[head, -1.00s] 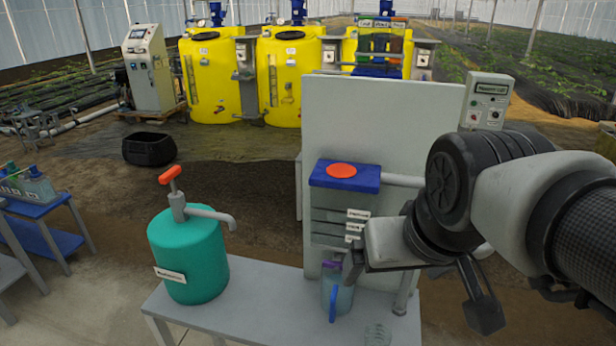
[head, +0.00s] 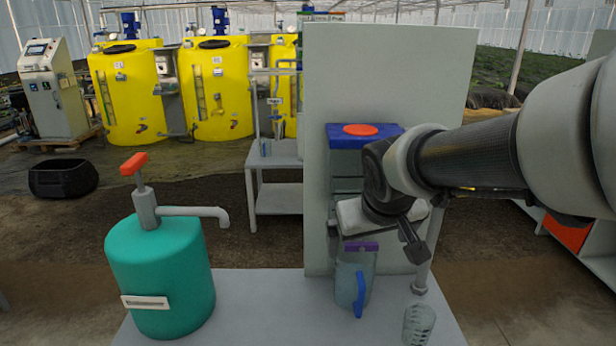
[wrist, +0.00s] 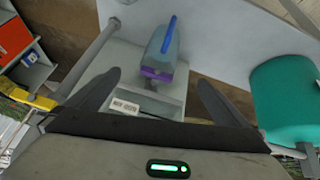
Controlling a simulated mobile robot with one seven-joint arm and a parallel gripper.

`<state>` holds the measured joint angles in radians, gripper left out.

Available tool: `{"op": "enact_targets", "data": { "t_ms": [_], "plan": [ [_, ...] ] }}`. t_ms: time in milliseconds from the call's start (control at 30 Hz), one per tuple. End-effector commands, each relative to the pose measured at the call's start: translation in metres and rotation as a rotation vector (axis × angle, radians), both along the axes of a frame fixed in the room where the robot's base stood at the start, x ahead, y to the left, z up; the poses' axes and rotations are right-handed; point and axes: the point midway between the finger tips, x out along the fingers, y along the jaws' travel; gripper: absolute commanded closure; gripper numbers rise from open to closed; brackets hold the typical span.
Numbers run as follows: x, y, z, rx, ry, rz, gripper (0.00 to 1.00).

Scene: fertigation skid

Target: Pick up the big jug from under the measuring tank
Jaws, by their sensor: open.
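The big jug (head: 349,283), bluish and see-through with a blue handle and a purple top, stands on the grey bench under the measuring tank (head: 343,170). The tank has a blue lid with an orange disc and is partly hidden by my arm. My gripper (head: 385,240) is above and near the jug, in front of the tank. In the wrist view the jug (wrist: 165,48) lies beyond and between the two spread fingers of my gripper (wrist: 158,82). The gripper is open and empty. No contact with the jug shows.
A green pump container (head: 160,275) with a red-handled spout stands left on the bench. A small clear beaker (head: 419,324) stands at the bench's right front, near a grey post. A pale panel (head: 385,70) rises behind the tank. Bench space between green container and jug is clear.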

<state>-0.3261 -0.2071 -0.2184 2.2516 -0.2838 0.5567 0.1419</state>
Motion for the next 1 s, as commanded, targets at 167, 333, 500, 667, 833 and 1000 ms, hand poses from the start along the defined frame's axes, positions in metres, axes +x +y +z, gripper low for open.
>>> {"op": "enact_targets", "data": {
  "t_ms": [167,333,500,667,833,1000],
  "plan": [
    [0.008,0.001,-0.013,-0.007,-0.001,0.005,0.0],
    [0.023,0.0,-0.04,-0.008,0.003,0.006,0.0],
    [0.043,-0.003,-0.072,-0.008,0.002,0.004,0.0],
    [0.06,-0.005,-0.097,-0.007,0.0,0.004,0.0],
    [0.069,-0.005,-0.11,-0.007,-0.002,0.006,0.0],
    [0.076,-0.006,-0.122,-0.007,-0.001,0.004,0.0]
  ]
}}
